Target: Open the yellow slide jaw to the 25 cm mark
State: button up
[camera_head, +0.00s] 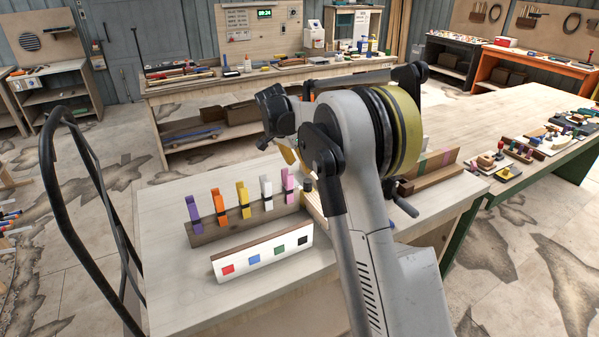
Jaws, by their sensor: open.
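A yellow upright piece (243,201) stands third from the left in a row of coloured pieces on a dark wooden rail (240,228). Another yellow piece (287,154) shows farther back, partly hidden behind my arm. I cannot tell which is the task's slide jaw, and no 25 cm mark is readable. My gripper (272,111) is dark and sits above the table, up and to the right of the row. It is open, with nothing seen in it, and touches neither yellow piece. My arm hides much of the table behind it.
Purple, orange, white and pink pieces (289,186) flank the yellow one. A white board (262,257) with coloured squares stands in front. The pale table (165,232) is bare at left. Wooden blocks and tools (487,162) lie to the right.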

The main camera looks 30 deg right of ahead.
aim_at(307, 181)
jog(key=b+x, duration=0.2)
jog(key=x, duration=0.9)
jog(key=shift+s+b, duration=0.1)
jog(key=shift+b, duration=0.2)
jog(key=shift+r, duration=0.1)
grip_shut()
